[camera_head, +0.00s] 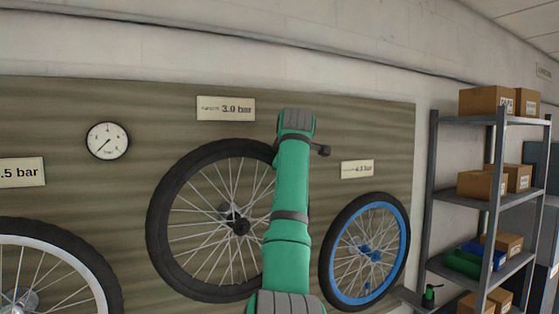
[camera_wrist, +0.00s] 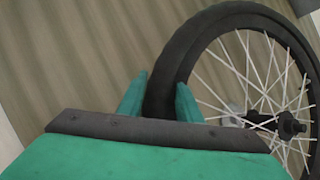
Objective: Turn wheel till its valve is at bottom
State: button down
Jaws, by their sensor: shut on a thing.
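The middle wheel (camera_head: 160,205) has a black tyre, pale spokes and a dark hub, and is mounted on the wall board. It also shows in the wrist view (camera_wrist: 262,25), with its hub at right. My gripper (camera_wrist: 160,95) is shut on the tyre, with one green finger on each side of it. In the head view my green arm covers the right part of this wheel and hides the fingers. I cannot make out the valve in either view.
A wheel with a silver rim (camera_head: 98,265) is at left and a blue-rimmed wheel (camera_head: 331,252) at right, close to my arm. A dial gauge (camera_head: 108,141) and pressure labels (camera_head: 226,108) are on the board (camera_head: 60,120). A metal shelf (camera_head: 434,190) with boxes stands at far right.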

jog(key=shift+w+d+f, duration=0.1)
jog(key=shift+d+f, duration=0.2)
jog(key=c, duration=1.3)
grip_release()
jog(key=shift+a, duration=0.1)
jog(key=shift+r, duration=0.1)
jog(key=shift+s+r, duration=0.25)
jog(key=shift+s, duration=0.1)
jog(key=v, duration=0.9)
jog(key=shift+s+r, duration=0.15)
jog(key=shift+s, duration=0.25)
jog(key=shift+w, duration=0.1)
